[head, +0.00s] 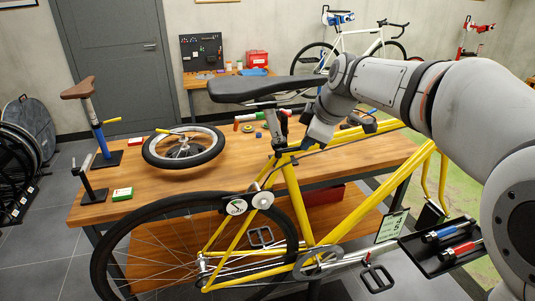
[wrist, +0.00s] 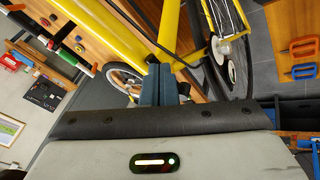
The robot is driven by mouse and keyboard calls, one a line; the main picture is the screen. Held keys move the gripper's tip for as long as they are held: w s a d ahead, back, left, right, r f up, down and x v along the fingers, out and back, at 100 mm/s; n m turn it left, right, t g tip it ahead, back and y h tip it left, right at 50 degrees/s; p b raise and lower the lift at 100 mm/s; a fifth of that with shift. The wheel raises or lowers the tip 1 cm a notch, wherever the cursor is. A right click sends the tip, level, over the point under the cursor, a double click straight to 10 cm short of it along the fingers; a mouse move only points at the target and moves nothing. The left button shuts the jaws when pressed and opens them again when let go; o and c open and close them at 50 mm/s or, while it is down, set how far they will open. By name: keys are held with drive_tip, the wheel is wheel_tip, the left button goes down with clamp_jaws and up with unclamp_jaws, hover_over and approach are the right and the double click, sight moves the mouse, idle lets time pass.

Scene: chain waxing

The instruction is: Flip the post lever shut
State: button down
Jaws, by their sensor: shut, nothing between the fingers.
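The yellow bicycle (head: 300,205) stands in front of the wooden bench, with its black saddle (head: 262,88) on a dark seat post (head: 271,122). My gripper (head: 301,146) is at the top of the seat tube, just right of the post, with its tip partly lost against the dark parts there. In the wrist view its blue-grey fingers (wrist: 157,84) are together and empty, in front of the yellow frame (wrist: 168,28). I cannot pick out the post lever for certain; at the post's base it is too small or hidden by my gripper. I cannot tell whether the gripper touches it.
The wooden bench (head: 218,180) is behind the bicycle, holding a small wheel (head: 184,147), a blue post with a brown saddle (head: 98,130), a black stand (head: 90,183) and a green box (head: 122,194). A black tool tray (head: 432,262) is at the lower right.

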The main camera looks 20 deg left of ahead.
drive_tip(key=shift+d, duration=0.1)
drive_tip(key=d+b+v, duration=0.1)
drive_tip(key=v, duration=1.2)
drive_tip(key=shift+d+f, duration=0.4)
drive_tip(key=shift+f, duration=0.05)
drive_tip(key=shift+w, duration=0.1)
drive_tip(key=s+d+f+m+h, duration=0.2)
drive_tip(key=s+d+f+m, duration=0.8)
drive_tip(key=d+f, duration=0.2)
drive_tip(key=s+d+f+m+h, duration=0.3)
drive_tip(key=s+d+f+m, duration=0.7)
drive_tip(key=d+f, duration=0.2)
drive_tip(key=shift+s+d+g, duration=0.15)
drive_tip(key=shift+d+g, duration=0.15)
drive_tip(key=shift+d, duration=0.05)
